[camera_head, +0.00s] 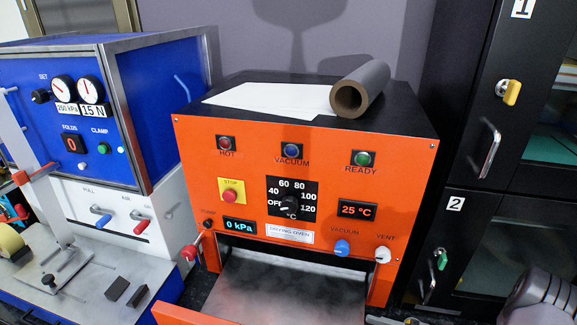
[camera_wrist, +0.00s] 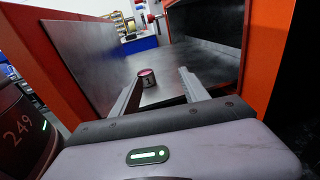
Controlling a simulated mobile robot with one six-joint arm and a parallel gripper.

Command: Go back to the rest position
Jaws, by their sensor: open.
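My gripper (camera_wrist: 160,84) shows in the wrist view with its two fingers spread apart. It faces into the open drying oven, whose orange frame (camera_wrist: 268,50) stands at the right. A small round piece (camera_wrist: 149,83) with a reddish top and a "1" on its side stands on the oven's grey metal surface (camera_wrist: 185,62). It appears in the gap between the fingertips in the picture; I cannot tell how far beyond them it is. In the head view the orange oven (camera_head: 240,160) stands in the middle with its front open. The fingers do not show there.
A dark door panel (camera_wrist: 85,60) stands left of the fingers, close to them. In the head view a blue press machine (camera_head: 150,110) is at the left, and black numbered cabinets (camera_head: 470,150) at the right. A brown roll (camera_head: 362,88) and white sheets (camera_head: 270,98) lie on the oven.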

